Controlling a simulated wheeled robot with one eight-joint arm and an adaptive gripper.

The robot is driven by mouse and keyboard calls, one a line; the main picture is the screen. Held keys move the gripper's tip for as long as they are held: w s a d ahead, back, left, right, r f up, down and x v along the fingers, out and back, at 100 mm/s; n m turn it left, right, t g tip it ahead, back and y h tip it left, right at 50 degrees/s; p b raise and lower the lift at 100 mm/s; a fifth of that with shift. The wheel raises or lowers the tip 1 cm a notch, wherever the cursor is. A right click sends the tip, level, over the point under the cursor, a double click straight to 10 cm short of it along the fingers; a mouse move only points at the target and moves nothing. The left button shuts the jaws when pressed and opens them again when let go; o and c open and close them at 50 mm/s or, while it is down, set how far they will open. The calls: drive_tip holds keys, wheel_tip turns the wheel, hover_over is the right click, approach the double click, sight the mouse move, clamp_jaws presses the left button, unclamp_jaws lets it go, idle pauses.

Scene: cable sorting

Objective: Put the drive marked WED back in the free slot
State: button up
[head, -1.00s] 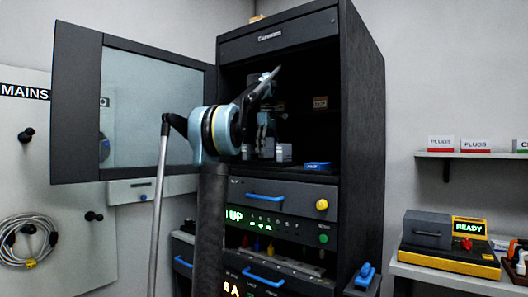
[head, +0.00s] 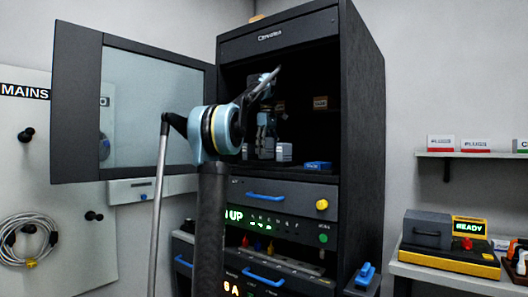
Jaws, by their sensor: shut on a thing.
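The dark cabinet (head: 362,150) stands in the middle with its top compartment open. My arm reaches into that compartment, and my gripper (head: 266,150) is low inside it, partly hidden by my own arm. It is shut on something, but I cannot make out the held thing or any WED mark. A small pale grey block (head: 284,152) stands upright just right of the gripper. A blue drive-like block (head: 318,167) lies at the compartment's front right. I cannot make out a free slot in the dark interior.
The glass door (head: 150,110) stands open to the left. Small tan labels (head: 320,102) show at the compartment's back. Below are a drawer with a blue handle (head: 265,196) and a yellow knob (head: 322,204). A yellow device (head: 450,245) sits on the right bench.

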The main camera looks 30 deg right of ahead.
sight(267, 138)
drive_tip(key=shift+f, duration=1.2)
idle(1.6)
drive_tip(key=o, duration=1.3)
drive_tip(key=shift+o, duration=1.3)
drive_tip(key=shift+r, duration=0.15)
drive_tip(key=shift+w+r, duration=0.1)
drive_tip(key=shift+r, duration=3.25)
